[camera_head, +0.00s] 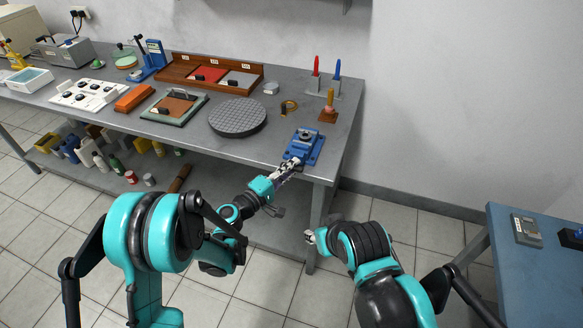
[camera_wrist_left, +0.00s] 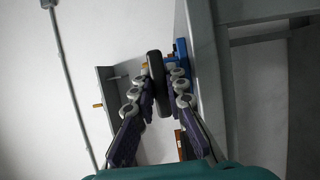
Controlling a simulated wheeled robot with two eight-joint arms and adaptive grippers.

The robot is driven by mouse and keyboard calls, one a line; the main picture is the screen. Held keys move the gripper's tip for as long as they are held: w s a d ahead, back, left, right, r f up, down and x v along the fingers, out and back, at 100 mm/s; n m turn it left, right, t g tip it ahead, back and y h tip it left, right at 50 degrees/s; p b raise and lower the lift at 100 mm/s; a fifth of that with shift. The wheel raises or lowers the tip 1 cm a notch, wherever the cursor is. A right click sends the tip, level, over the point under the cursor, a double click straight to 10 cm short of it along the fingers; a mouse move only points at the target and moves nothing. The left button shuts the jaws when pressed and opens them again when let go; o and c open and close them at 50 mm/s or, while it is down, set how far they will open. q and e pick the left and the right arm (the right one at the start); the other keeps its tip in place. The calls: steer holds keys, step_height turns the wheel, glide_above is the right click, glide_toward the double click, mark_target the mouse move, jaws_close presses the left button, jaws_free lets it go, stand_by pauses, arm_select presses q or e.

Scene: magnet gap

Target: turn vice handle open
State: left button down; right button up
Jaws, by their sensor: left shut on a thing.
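The blue vice (camera_head: 304,146) stands at the front right corner of the grey workbench (camera_head: 262,150). It shows partly behind the fingers in the left wrist view (camera_wrist_left: 181,48). My left gripper (camera_head: 290,166) reaches the vice's front side. In the left wrist view my left gripper (camera_wrist_left: 158,88) is shut on the dark, rounded vice handle (camera_wrist_left: 156,80), one finger on each side. In the head view the handle is hidden by the fingers. My right gripper (camera_head: 309,236) is low in front of the bench, apart from the vice; its jaws are too small to read.
A round dark plate (camera_head: 238,117) lies left of the vice. A blue table (camera_head: 540,262) is at the right, with open floor between.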

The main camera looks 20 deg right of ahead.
stand_by(0.3)
arm_select(q)
steer(key=c, duration=1.5)
jaws_free()
steer(key=shift+c, duration=0.2)
